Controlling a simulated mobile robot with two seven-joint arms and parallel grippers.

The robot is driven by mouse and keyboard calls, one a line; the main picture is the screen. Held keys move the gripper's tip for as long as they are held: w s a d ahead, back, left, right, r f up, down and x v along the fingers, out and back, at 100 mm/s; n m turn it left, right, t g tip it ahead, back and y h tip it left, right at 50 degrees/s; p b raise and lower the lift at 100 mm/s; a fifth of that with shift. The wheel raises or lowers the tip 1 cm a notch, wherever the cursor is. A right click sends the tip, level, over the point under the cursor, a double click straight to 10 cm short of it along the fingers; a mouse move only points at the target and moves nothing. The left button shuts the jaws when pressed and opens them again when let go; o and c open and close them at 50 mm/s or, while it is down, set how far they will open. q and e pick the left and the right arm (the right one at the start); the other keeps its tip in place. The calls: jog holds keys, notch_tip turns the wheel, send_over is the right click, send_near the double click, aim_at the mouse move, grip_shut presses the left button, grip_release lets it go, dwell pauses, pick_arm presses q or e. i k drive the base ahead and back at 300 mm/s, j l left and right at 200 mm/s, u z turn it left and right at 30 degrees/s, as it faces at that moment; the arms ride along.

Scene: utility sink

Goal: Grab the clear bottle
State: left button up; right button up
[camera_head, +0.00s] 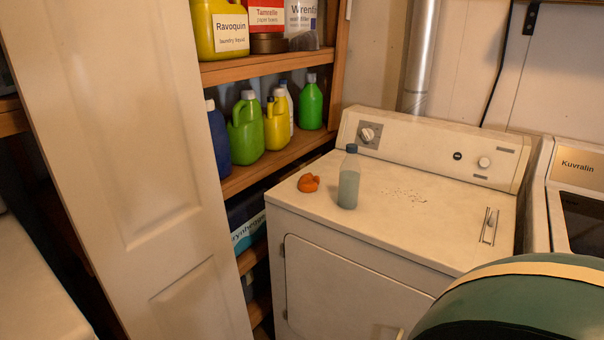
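The clear bottle (349,179) stands upright on top of the white dryer (400,226), near its left side. It has a dark blue cap and holds a pale bluish-green liquid. An orange lump (308,183) lies on the dryer top just left of the bottle, apart from it. Neither of my grippers shows in the head view, and nothing touches the bottle.
Wooden shelves (268,70) with several coloured jugs stand left of the dryer. An open white door (130,150) fills the left. A rounded green object with a cream band (520,300) blocks the lower right. The dryer top right of the bottle is mostly clear.

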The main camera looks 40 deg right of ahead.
aim_at(350, 171)
jog(key=z, duration=1.6)
